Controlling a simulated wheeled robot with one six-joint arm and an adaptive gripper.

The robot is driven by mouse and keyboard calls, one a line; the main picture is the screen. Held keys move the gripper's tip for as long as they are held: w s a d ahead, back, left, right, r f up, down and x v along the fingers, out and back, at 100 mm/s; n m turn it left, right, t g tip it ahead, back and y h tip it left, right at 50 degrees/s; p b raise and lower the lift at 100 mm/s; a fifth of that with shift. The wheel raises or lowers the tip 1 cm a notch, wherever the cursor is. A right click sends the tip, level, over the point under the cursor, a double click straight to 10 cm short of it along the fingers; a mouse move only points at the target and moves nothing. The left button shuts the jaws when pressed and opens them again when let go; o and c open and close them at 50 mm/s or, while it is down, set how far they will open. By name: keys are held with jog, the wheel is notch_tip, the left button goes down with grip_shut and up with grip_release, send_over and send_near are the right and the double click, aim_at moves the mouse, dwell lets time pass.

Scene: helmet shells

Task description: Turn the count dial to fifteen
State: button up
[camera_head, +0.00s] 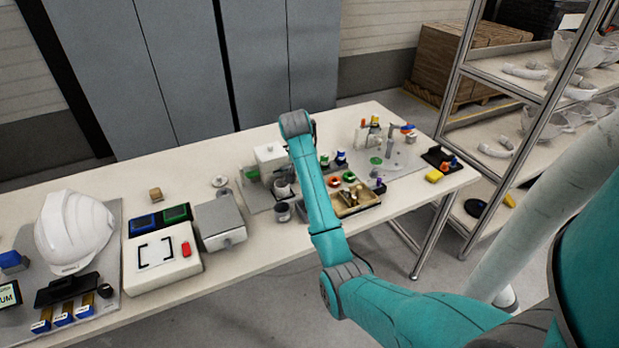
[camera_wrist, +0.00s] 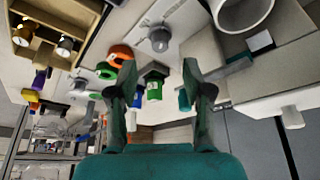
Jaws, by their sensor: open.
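My gripper (camera_wrist: 164,100) is open and empty in the wrist view, its two dark fingers apart. In the head view the end of my arm is over the back of the table, and it hides the fingers. No dial with readable numbers shows, so I cannot tell which part is the count dial. A grey round knob-like part (camera_wrist: 160,39) lies beyond the fingers in the wrist view, apart from them. A white stub (camera_wrist: 292,118) sticks out of a pale box at the right of that view.
A wooden tray (camera_head: 340,212) with small parts, orange and green rings and a grey cup (camera_head: 283,213) stand close to my arm. A white machine (camera_head: 270,154) is left of it. A white helmet (camera_head: 72,232) and a grey box (camera_head: 220,219) stand farther left.

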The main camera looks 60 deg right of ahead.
jog(key=shift+v, duration=2.55)
